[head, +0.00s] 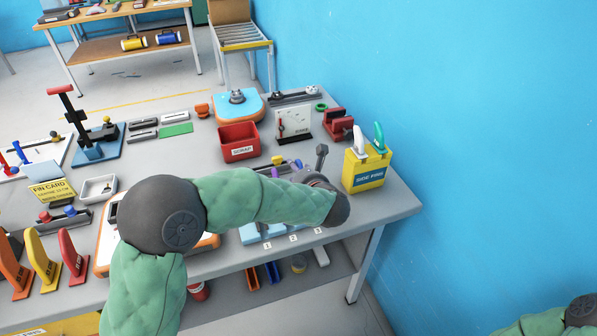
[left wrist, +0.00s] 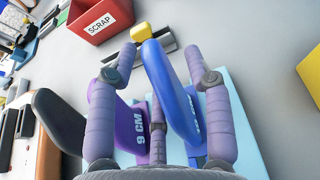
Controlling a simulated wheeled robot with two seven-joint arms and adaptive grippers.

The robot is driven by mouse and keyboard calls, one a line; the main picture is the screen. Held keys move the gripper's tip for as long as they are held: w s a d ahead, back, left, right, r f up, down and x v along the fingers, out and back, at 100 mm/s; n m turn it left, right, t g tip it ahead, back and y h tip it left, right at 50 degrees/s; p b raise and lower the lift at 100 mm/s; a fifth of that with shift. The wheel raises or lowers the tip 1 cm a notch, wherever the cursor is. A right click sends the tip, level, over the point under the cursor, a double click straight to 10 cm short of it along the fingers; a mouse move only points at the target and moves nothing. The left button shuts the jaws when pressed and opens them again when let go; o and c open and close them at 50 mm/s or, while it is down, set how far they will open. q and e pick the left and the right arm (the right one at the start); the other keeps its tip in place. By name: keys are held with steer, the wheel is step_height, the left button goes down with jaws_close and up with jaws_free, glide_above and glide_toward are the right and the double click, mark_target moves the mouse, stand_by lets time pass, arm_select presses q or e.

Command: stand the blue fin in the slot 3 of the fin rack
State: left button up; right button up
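The light blue fin rack (head: 250,234) is at the table's front, its labels 1, 2 and 3 showing; my left arm hides much of it. In the left wrist view the blue fin (left wrist: 172,95) stands tilted over the rack (left wrist: 242,140), right of a purple fin (left wrist: 130,128) marked 9 CM. Whether the blue fin's foot is seated, and in which slot, is hidden. My left gripper (left wrist: 160,58) has its fingers spread on either side of the blue fin, with gaps visible. It also shows in the head view (head: 318,178). My right gripper is out of view.
A yellow side-fins box (head: 365,170) with white and green fins stands right of the rack. A red scrap bin (head: 239,142) is behind. A dark fin (left wrist: 58,118) is left of the purple one. Orange, yellow and red fins stand at the front left.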

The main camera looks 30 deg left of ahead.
arm_select(q)
steer(key=v, duration=1.2)
stand_by(0.6)
